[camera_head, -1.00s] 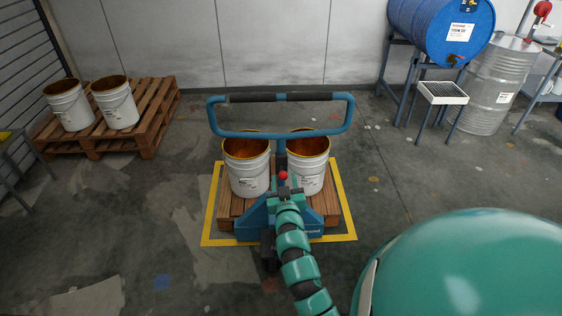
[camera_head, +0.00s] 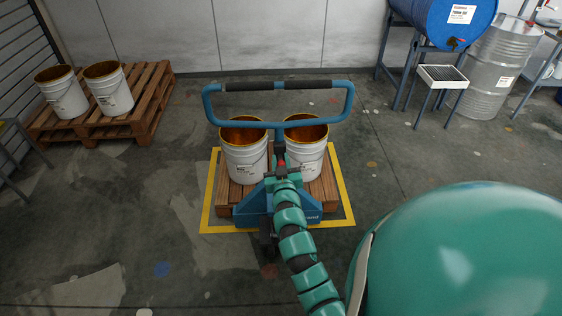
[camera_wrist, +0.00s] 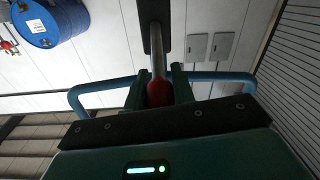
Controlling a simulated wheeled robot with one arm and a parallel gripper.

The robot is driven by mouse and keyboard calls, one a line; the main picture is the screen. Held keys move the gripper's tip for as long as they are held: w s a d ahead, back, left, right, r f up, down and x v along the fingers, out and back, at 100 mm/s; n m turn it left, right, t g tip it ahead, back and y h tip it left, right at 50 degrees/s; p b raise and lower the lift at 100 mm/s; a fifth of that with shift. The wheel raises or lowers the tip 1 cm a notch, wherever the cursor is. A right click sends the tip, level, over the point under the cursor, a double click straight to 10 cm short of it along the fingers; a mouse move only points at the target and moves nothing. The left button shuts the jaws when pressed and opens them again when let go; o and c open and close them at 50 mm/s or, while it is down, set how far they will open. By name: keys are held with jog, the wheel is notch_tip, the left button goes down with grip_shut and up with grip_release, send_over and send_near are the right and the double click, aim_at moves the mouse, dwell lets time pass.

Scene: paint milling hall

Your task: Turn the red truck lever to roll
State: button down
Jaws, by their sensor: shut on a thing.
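The blue pallet truck (camera_head: 253,203) stands in the middle of the floor, with its looped handle (camera_head: 222,118) above. My gripper (camera_head: 281,168) is at the truck's near side, below the handle. In the wrist view my gripper (camera_wrist: 158,88) is shut on the red knob of the lever (camera_wrist: 158,93), one dark finger on each side. The lever's grey shaft runs up between the fingers. In the head view the red knob (camera_head: 281,161) is mostly hidden by my gripper. I cannot read any lever position marks.
Two open white pails (camera_head: 245,158) stand on the truck's wooden pallet (camera_head: 328,190), inside a yellow floor outline (camera_head: 207,190). Another pallet (camera_head: 150,100) with two pails is at the left. Floor around the truck is clear.

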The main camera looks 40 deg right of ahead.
jog(key=shift+s+f+t+b, duration=0.1)
jog(key=shift+f+t+b, duration=0.35)
jog(key=shift+b, duration=1.2)
jog(key=b, duration=0.2)
jog(key=f+b, duration=0.1)
jog(key=b, duration=0.1)
jog(key=shift+s+a+h+b, duration=0.15)
jog(key=shift+h+b, duration=0.15)
jog(key=shift+b, duration=0.05)
jog(key=t+b, duration=0.1)
jog(key=b, duration=0.2)
jog(key=shift+f, duration=0.2)
jog(key=f+t+b, duration=0.1)
jog(key=b, duration=0.6)
jog(key=f+t+h+b, duration=0.1)
jog(key=b, duration=0.6)
jog(key=shift+s+a+f+t+h, duration=0.1)
jog(key=shift+s+a+t+h, duration=0.05)
jog(key=shift+s+t+h, duration=0.2)
jog(key=shift+b, duration=0.3)
jog(key=c, duration=1.2)
grip_release()
jog(key=shift+r, duration=0.2)
